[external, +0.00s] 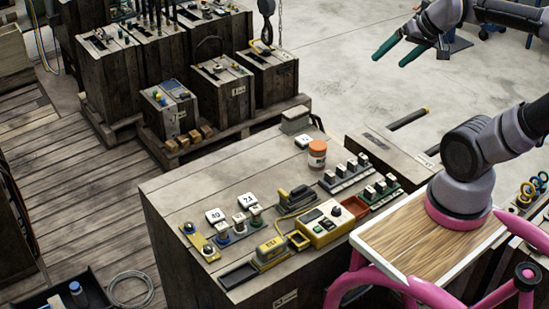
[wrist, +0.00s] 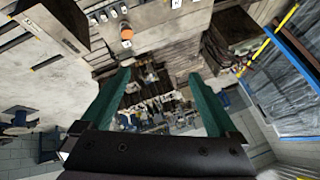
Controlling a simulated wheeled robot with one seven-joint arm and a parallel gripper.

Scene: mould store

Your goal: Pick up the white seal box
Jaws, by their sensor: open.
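My gripper (external: 389,61) is open and empty, raised high at the upper right of the external view. Its two green fingers also show spread apart in the wrist view (wrist: 158,75). Several small white square pieces with dark marks are on the wooden crate top: one (external: 215,215) and another (external: 246,199) at the left, and a third (external: 303,142) near the back by the jar. I cannot tell which of them is the white seal box. My gripper is well away from all of them, above and to the right.
On the crate top (external: 180,185) are a white jar with an orange lid (external: 317,154), a yellow control box (external: 325,223), a yellow-based tool (external: 270,253), a black-handled tool (external: 296,200) and rows of dark blocks (external: 346,174). Dark wooden crates (external: 222,88) stand behind. Concrete floor is open at upper right.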

